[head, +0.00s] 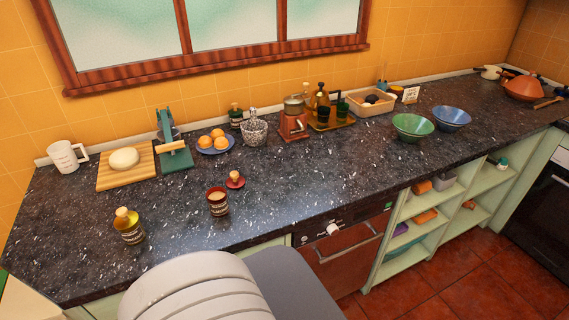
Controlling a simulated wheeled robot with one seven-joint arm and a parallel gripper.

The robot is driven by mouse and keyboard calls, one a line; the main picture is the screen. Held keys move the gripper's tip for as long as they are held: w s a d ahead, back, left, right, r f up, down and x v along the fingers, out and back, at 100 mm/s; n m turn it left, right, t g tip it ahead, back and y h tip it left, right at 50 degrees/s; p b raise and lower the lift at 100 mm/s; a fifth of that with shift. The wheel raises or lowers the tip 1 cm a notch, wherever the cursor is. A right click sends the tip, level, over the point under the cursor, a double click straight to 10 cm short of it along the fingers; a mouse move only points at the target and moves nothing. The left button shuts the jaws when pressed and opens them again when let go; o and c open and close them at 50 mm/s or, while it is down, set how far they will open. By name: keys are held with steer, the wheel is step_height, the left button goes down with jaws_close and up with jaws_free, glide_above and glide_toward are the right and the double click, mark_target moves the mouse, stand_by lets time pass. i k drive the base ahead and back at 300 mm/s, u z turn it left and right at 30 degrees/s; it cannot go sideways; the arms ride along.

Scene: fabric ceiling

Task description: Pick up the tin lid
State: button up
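The tin lid (235,181) is a small red disc with a round knob on top. It lies on the dark speckled countertop (300,190), knob up. Just in front of it and to its left stands a red tin (217,202) with a dark label and a pale top or contents. The lid and the tin are close but apart. My gripper is not in view. Only pale, ribbed and grey parts of my own body show at the bottom edge.
A yellow-stoppered jar (129,226) stands front left of the tin. Behind the lid are a plate of oranges (214,142), a speckled mortar (254,131) and a red grinder (294,120). Green (412,127) and blue bowls (451,118) stand right. Counter right of the lid is clear.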

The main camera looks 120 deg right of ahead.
mark_target(236, 180)
steer(key=k, duration=0.85)
steer(key=z, duration=1.05)
